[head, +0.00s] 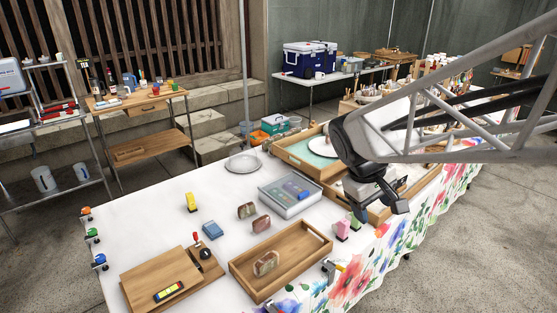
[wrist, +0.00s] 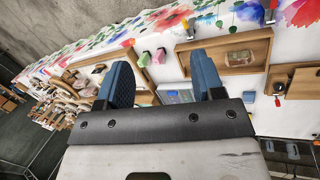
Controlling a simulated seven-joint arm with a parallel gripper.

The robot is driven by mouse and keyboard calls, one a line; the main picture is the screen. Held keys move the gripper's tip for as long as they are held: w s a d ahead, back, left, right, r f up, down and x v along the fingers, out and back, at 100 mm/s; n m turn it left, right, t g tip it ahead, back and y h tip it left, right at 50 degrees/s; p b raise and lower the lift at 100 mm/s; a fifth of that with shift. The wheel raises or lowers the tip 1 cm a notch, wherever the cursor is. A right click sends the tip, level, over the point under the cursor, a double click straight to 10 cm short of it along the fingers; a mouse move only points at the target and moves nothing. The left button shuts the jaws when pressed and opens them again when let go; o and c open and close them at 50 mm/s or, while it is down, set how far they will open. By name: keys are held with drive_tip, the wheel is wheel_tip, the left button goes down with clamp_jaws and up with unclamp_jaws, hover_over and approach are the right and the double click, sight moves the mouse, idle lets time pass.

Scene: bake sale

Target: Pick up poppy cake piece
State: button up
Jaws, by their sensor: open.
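Several brown cake-like slices show in the head view. One slice (head: 266,263) stands in a wooden tray (head: 236,270) at the table's front. Two more, a left slice (head: 246,210) and a right slice (head: 261,223), stand on the white cloth behind that tray. I cannot tell which is the poppy cake piece. My gripper (head: 380,208) is open and empty, above the right part of the table, well right of the slices. In the wrist view my gripper (wrist: 160,62) shows two blue fingers spread apart, with a slice in the wooden tray (wrist: 240,56) to their right.
A pink block (head: 342,229) is between the wooden tray and my gripper. A yellow block (head: 191,202), a blue block (head: 212,230) and a wooden board (head: 150,283) lie left. White cloth is clear around the plate (head: 243,163).

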drive_tip(key=w+a+f+n+h, duration=0.1)
drive_tip(key=w+a+f+n, duration=0.2)
drive_tip(key=w, duration=0.4)
drive_tip(key=w+a+f+n+h, duration=0.1)
drive_tip(key=w+a+n+h, duration=0.1)
drive_tip(key=w+a, duration=0.4)
drive_tip(key=n+t+h, duration=0.3)
drive_tip(key=n+t, duration=0.1)
drive_tip(key=n, duration=0.6)
hover_over(244, 208)
drive_tip(key=s+d, duration=0.7)
drive_tip(key=d, duration=0.1)
wheel_tip(244, 208, down, 17)
drive_tip(key=w+a+f+n+t, duration=0.1)
drive_tip(key=a+f, duration=0.3)
drive_tip(key=w+a+f+n+t, duration=0.1)
drive_tip(key=a+f+n, duration=0.1)
drive_tip(key=a+f, duration=0.2)
drive_tip(key=w+a+f+n+t, duration=0.1)
drive_tip(key=w+a+f+n, duration=0.1)
drive_tip(key=a+f, duration=0.3)
drive_tip(key=shift+a+f+t+h, duration=0.1)
drive_tip(key=shift+a+t+h, duration=0.3)
drive_tip(key=shift+x, duration=1.25)
drive_tip(key=shift+d, duration=0.1)
drive_tip(key=shift+x, duration=2.55)
